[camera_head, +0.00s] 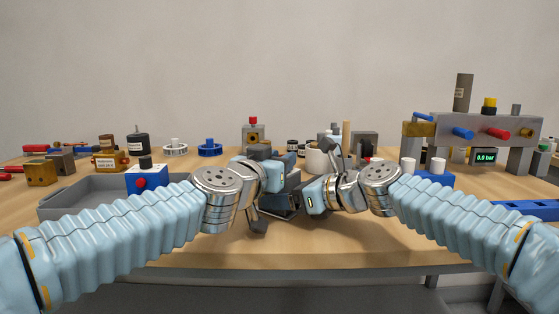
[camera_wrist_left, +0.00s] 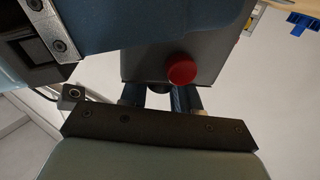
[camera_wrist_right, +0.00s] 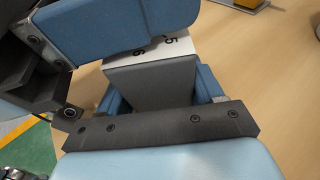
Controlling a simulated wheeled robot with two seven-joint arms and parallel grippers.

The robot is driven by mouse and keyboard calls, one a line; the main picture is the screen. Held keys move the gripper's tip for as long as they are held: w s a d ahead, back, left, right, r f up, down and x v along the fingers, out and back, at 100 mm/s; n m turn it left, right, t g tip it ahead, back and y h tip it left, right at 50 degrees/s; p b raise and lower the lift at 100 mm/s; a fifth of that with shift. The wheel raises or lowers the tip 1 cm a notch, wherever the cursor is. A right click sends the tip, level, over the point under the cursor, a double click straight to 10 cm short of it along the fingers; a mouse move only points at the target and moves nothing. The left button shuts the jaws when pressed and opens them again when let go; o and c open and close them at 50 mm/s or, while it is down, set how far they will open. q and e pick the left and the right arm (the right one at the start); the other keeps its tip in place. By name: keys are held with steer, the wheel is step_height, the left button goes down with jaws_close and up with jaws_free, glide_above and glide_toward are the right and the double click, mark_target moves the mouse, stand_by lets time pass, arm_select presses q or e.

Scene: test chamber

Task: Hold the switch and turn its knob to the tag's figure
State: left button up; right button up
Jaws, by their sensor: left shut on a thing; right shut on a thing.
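The switch (camera_head: 283,203) is a grey box held between my two grippers, mostly hidden by them in the head view. In the right wrist view its grey body (camera_wrist_right: 150,82) sits between the blue fingers of my right gripper (camera_wrist_right: 160,92), which is shut on it. Its white face carries dark figures, partly covered by a blue gripper part. In the left wrist view, a grey box face with a round red part (camera_wrist_left: 181,69) is seen. My left gripper (camera_wrist_left: 160,95) is shut on a small dark part below that face, apparently the knob. I cannot read its setting or a tag's figure.
A grey tray (camera_head: 85,208) lies at the left, with a blue box (camera_head: 147,180) at its edge. Several fixtures line the back. A grey stand (camera_head: 470,128) with coloured pegs and a display reading 0.0 bar is at the right. The front table strip is clear.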

arm_select(q)
steer(key=o, duration=0.9)
steer(key=shift+o, duration=0.2)
steer(key=v, duration=1.2)
